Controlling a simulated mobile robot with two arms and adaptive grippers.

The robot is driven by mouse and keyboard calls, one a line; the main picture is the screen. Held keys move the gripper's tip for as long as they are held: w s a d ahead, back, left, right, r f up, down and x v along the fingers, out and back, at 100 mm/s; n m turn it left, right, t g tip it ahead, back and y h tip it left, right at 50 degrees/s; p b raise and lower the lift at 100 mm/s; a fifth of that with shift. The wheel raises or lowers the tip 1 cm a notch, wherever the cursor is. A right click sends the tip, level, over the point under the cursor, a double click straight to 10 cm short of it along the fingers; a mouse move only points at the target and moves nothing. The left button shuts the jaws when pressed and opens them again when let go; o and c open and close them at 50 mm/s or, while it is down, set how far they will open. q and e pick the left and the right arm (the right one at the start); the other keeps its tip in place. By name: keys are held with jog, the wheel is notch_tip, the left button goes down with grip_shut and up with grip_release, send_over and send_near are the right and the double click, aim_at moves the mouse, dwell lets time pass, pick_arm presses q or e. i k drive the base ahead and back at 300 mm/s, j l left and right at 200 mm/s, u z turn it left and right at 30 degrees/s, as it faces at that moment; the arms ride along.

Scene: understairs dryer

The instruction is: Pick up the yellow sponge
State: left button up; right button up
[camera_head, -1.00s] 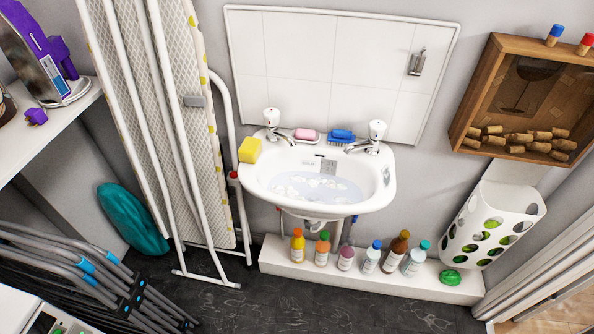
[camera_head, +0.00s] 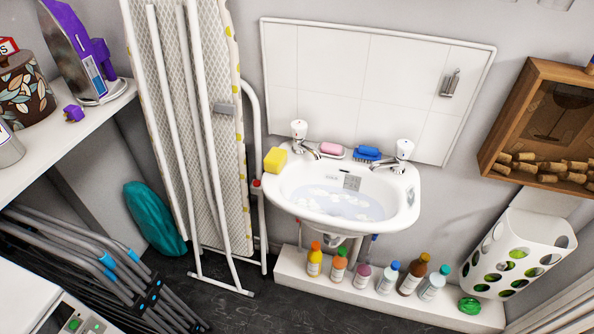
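The yellow sponge (camera_head: 275,160) rests on the left rim of the white wall sink (camera_head: 345,222), beside the left tap (camera_head: 300,138). Soapy-looking water lies in the basin. Neither of my grippers shows in the head view, so their state and distance from the sponge cannot be seen.
A pink soap (camera_head: 331,149) and a blue brush (camera_head: 367,153) lie on the sink's back rim. A folded ironing board (camera_head: 222,130) stands left of the sink. Several bottles (camera_head: 388,278) stand on a white ledge (camera_head: 352,292) below. The dark floor (camera_head: 285,312) in front looks clear.

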aim_at(277, 158)
jog(key=i+l+u, duration=0.1)
jog(key=l+u, duration=0.9)
jog(key=l, duration=0.1)
